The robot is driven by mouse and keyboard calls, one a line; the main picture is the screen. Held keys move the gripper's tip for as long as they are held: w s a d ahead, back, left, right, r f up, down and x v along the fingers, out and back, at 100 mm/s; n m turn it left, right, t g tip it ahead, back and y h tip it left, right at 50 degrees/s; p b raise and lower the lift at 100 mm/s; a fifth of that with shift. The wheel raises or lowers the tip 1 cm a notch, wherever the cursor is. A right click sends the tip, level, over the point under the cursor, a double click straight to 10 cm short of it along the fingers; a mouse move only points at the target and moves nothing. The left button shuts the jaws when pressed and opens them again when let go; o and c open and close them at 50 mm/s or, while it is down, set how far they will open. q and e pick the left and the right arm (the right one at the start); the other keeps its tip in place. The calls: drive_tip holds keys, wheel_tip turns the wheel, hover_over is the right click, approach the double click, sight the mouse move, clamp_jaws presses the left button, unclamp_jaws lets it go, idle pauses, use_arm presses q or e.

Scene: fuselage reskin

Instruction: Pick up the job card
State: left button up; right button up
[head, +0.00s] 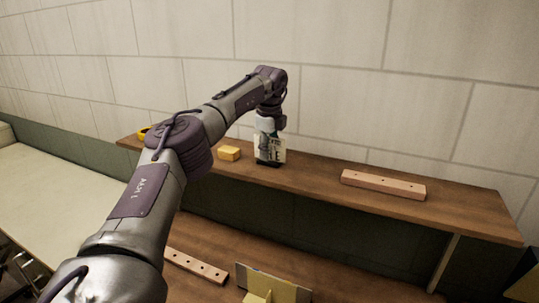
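A small pale card with dark markings (277,149), which looks like the job card, stands upright on the wooden shelf (320,178). My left arm reaches in from the left, and its gripper (266,154) points down right at the card. The dark fingers overlap the card in the picture, and part of the card is hidden. Whether the fingers touch the card or are closed on it cannot be made out. My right gripper is not in view.
A yellow block (229,153) sits on the shelf just left of the card. A drilled pinkish bar (383,184) lies to the right. A yellow round thing (144,133) is partly hidden behind my arm. Below are another drilled bar (196,266) and a yellow bracket-like piece (284,290).

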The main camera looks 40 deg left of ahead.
use_arm(q)
drive_tip(key=shift+d, duration=0.15)
drive_tip(key=shift+f, duration=0.2)
idle(0.3)
clamp_jaws()
